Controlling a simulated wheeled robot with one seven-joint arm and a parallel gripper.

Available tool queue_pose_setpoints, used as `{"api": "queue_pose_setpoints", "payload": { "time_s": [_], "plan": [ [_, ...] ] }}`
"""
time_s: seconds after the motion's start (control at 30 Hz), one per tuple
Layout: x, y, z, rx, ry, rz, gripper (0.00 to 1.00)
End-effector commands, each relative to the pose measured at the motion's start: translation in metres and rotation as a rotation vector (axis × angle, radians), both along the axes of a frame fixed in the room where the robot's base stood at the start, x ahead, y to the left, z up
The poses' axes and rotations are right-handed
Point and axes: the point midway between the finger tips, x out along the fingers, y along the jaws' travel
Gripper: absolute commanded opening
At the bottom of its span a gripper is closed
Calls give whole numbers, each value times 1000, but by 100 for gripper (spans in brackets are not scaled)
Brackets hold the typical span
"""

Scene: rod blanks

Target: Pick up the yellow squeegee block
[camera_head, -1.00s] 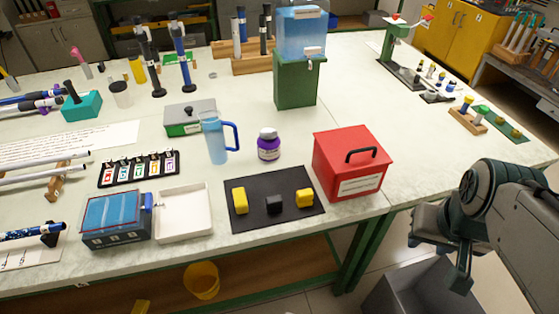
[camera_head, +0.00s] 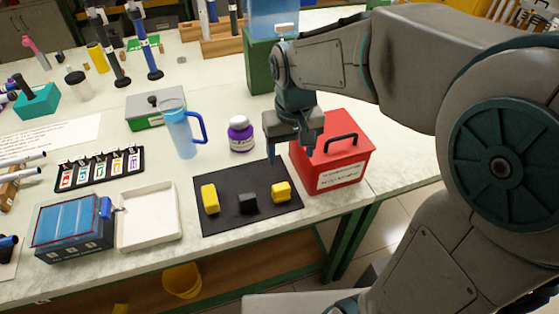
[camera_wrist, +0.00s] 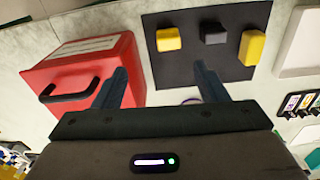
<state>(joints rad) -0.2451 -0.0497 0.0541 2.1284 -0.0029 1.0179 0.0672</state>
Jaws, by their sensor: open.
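Two yellow blocks lie on a dark mat (camera_head: 230,222), and I cannot tell from shape alone which is the squeegee block. The left yellow block (camera_head: 210,199) is long and upright in the picture; the right yellow block (camera_head: 281,192) is chunkier. A black block (camera_head: 247,203) lies between them. In the wrist view the chunkier yellow block (camera_wrist: 168,39) is at top centre and the other yellow block (camera_wrist: 252,46) is at right. My gripper (camera_head: 291,152) is open and empty, above the table behind the right yellow block. Its fingers (camera_wrist: 160,72) point toward the mat.
A red box (camera_head: 335,165) with a black handle stands right beside the mat, close to my gripper. A purple jar (camera_head: 241,137) stands behind the mat. A white tray (camera_head: 148,240) and a blue-lidded box (camera_head: 75,245) are to the left. A blue jug (camera_head: 180,130) stands further back.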

Motion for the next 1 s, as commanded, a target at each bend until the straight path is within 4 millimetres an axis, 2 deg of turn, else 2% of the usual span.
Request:
{"api": "queue_pose_setpoints", "payload": {
  "time_s": [0.03,0.1,0.23,0.37,0.6,0.87,1.0],
  "plan": [
    [7,10,-9,-4,17,19,66],
    [13,19,-13,-7,29,35,66],
    [18,27,-21,-10,44,48,66],
    [19,28,-40,-11,49,49,66],
    [19,26,-86,-11,49,46,66],
    [19,25,-107,-10,46,46,66],
    [18,20,-126,-11,49,45,66]
  ]
}}
